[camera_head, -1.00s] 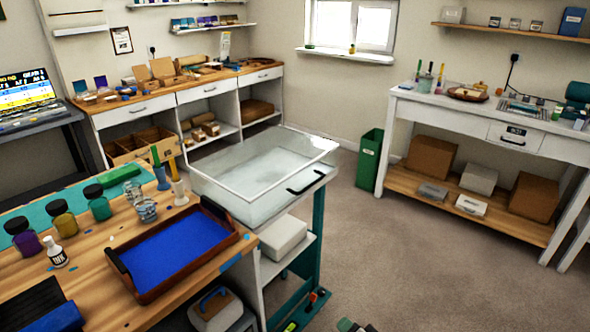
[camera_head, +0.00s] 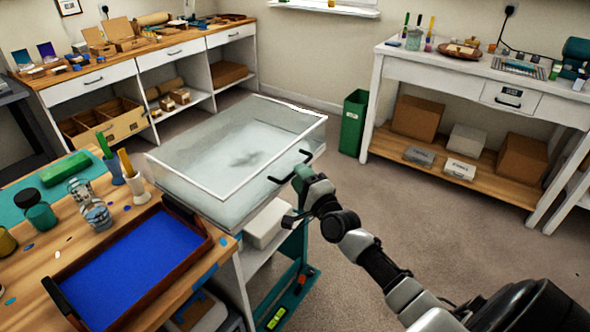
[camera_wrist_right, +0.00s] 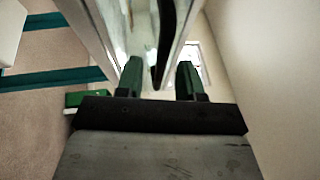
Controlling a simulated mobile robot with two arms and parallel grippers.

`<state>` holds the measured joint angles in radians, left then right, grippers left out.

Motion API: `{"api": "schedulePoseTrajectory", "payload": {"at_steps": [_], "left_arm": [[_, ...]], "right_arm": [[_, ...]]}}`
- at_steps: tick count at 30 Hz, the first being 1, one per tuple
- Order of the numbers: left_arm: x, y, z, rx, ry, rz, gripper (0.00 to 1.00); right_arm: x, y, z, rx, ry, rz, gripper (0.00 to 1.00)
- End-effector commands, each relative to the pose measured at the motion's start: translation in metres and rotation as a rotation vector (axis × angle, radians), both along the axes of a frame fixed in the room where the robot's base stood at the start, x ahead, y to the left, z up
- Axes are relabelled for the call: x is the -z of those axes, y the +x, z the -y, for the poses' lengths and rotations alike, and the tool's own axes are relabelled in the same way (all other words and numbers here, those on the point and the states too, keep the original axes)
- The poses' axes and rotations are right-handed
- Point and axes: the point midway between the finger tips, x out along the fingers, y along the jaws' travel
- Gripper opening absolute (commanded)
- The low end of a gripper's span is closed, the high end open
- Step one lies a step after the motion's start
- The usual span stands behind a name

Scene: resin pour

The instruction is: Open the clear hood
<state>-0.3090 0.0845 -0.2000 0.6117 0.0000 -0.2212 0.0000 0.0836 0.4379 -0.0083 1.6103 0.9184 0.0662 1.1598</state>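The clear hood (camera_head: 190,178) is a see-through box with a white-framed top, lying closed over the top of the white stand. Its black bar handle (camera_head: 290,166) is on the front edge, facing right. My right gripper (camera_head: 301,178) is at the handle's near end. In the right wrist view, my right gripper's green fingers (camera_wrist_right: 159,78) are apart, and the black handle (camera_wrist_right: 166,40) runs between them with visible space on each side. I cannot tell whether either finger touches it. My left gripper is not in view.
A wooden tray with a blue inside (camera_head: 135,262) sits on the near-left bench, close to the hood. Cups with coloured sticks (camera_head: 133,182) stand beside it. A green bin (camera_head: 353,122) stands behind on the floor. The floor right of the hood is open.

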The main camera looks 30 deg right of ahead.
Motion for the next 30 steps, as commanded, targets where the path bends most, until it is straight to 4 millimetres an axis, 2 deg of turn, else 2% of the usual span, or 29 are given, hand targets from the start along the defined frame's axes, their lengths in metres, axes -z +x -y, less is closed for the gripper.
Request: {"api": "schedulePoseTrajectory", "payload": {"at_steps": [3,6,16,17,24,30], "left_arm": [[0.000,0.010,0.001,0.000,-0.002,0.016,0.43],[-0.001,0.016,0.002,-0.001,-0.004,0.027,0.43],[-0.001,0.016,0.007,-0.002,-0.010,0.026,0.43],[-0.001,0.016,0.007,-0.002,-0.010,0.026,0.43],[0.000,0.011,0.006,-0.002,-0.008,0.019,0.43],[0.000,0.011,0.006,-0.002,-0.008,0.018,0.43]], "right_arm": [[-0.003,0.016,0.000,0.000,0.000,0.001,0.37],[-0.004,0.023,0.000,0.000,0.000,0.000,0.37],[-0.004,0.027,0.000,0.000,-0.001,-0.001,0.37],[-0.004,0.027,0.000,0.000,-0.001,-0.001,0.36],[-0.004,0.027,0.000,0.000,-0.001,-0.001,0.00],[-0.004,0.027,0.000,0.000,-0.001,-0.001,0.00]]}}
